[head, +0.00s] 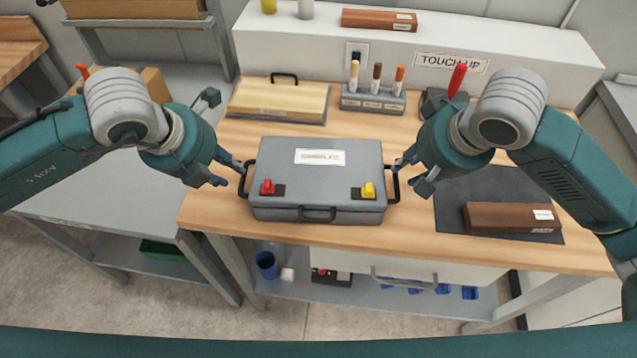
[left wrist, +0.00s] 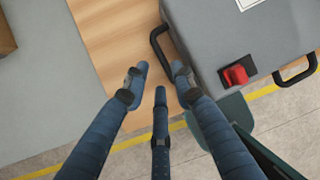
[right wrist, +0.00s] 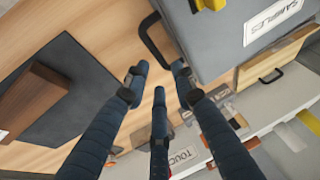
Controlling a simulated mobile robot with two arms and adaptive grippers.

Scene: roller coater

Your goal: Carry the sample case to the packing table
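The grey sample case (head: 318,180) lies flat and closed on the wooden bench (head: 225,205). It has a red latch (head: 267,187), a yellow latch (head: 368,190) and black handles on its left, right and front sides. My left gripper (head: 228,174) is open beside the left side handle (left wrist: 160,38), its fingers spread and empty. My right gripper (head: 408,174) is open beside the right side handle (right wrist: 150,36), also empty. I cannot tell whether any fingertip touches a handle. No table is labelled as the packing table.
A grey-topped table (head: 110,200) stands left of the bench, its visible front part clear. A wooden-lidded box (head: 278,100), marker holder (head: 373,98) and red-handled tool (head: 457,80) are behind the case. A brown block (head: 490,217) lies on a dark mat (head: 455,188) at right.

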